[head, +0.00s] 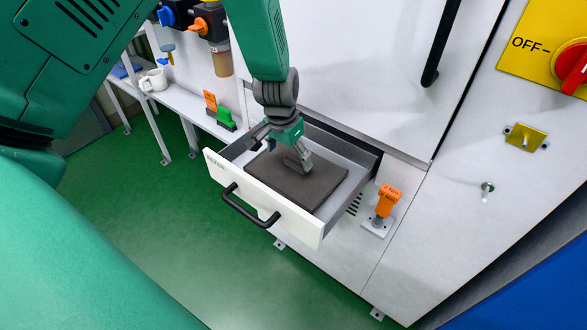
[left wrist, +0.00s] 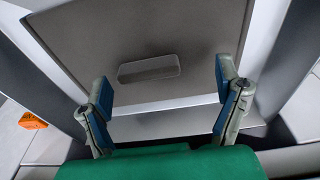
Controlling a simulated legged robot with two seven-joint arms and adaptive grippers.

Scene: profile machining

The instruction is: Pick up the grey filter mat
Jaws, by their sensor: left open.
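The grey filter mat (head: 318,186) lies flat in an open white drawer (head: 262,204) in the head view. In the left wrist view the mat (left wrist: 190,28) fills the upper middle and carries a raised oblong grip (left wrist: 149,68). My left gripper (head: 288,162) is over the mat inside the drawer, pointing down. In the left wrist view the left gripper (left wrist: 164,98) is open, with one blue-padded finger on each side of the raised grip and a gap to it. Nothing is between the fingers' pads. My right gripper is not in view.
The drawer walls stand close around the gripper, and its black handle (head: 250,206) faces front. An orange block on a mount (head: 386,202) is right of the drawer. A side shelf with a white mug (head: 153,80) is at left.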

